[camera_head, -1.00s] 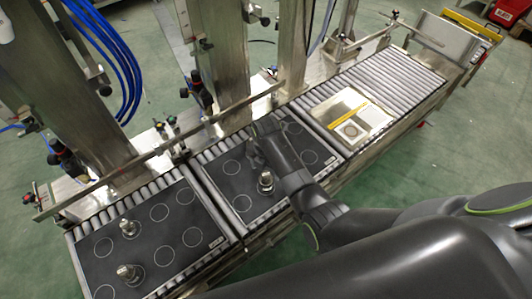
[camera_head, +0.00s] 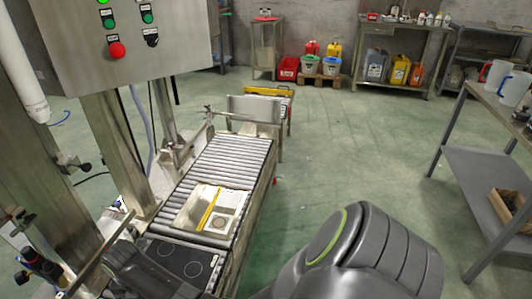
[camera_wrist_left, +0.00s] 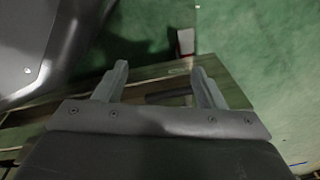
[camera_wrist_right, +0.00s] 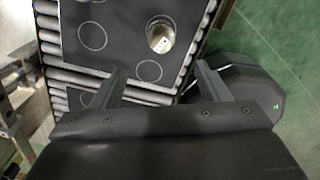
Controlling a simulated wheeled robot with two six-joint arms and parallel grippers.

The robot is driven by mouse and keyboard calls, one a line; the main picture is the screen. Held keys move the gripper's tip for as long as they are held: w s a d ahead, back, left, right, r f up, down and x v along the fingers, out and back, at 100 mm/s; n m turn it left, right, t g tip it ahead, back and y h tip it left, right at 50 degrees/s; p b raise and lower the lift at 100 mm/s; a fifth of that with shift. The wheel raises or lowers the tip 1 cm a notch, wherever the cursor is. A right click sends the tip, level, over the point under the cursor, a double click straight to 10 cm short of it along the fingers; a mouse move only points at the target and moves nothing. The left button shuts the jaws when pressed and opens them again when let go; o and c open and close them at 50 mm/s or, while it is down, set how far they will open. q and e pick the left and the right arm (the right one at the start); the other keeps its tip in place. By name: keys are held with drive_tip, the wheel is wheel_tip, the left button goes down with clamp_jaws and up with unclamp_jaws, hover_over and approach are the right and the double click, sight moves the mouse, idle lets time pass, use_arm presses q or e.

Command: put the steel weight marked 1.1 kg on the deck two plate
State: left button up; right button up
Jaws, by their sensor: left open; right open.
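A shiny steel weight (camera_wrist_right: 161,34) stands on a black deck plate (camera_wrist_right: 115,20) with white circle outlines, in the right wrist view. No mark on it is readable. My right gripper (camera_wrist_right: 159,66) is open and empty, with the weight beyond its fingertips. In the head view only the far end of a black deck plate (camera_head: 185,262) shows, with a dark arm link of mine over its near part. My left gripper (camera_wrist_left: 159,67) is open and empty, with green floor and a brownish rail beyond it. Which plate is deck two cannot be told.
Beyond the plate lies a roller conveyor (camera_head: 235,160) with a pale panel (camera_head: 190,205) bearing a yellow strip. Steel posts (camera_head: 115,150) and a control box (camera_head: 130,35) stand at left. Grey shelving (camera_head: 480,170) stands at right. The green floor between is clear.

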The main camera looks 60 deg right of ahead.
drive_tip(key=s+d+r+m+t, duration=0.1)
drive_tip(key=s+d+m+t, duration=0.1)
drive_tip(key=d+m+t, duration=0.9)
drive_tip(key=s+d+f+m+g, duration=0.2)
drive_tip(key=s+f+m+g, duration=0.65)
drive_tip(key=s+f, duration=0.75)
drive_tip(key=s+d+f+m, duration=0.1)
drive_tip(key=s+f+m, duration=0.3)
drive_tip(key=s+f, duration=0.3)
drive_tip(key=s+d+f+m+g+h, duration=0.1)
drive_tip(key=s+f+m, duration=0.2)
drive_tip(key=s+f, duration=0.4)
drive_tip(key=s, duration=0.7)
drive_tip(key=shift+s+d+f+m, duration=0.3)
drive_tip(key=shift+s+f+m, duration=0.05)
drive_tip(key=shift+g, duration=0.35)
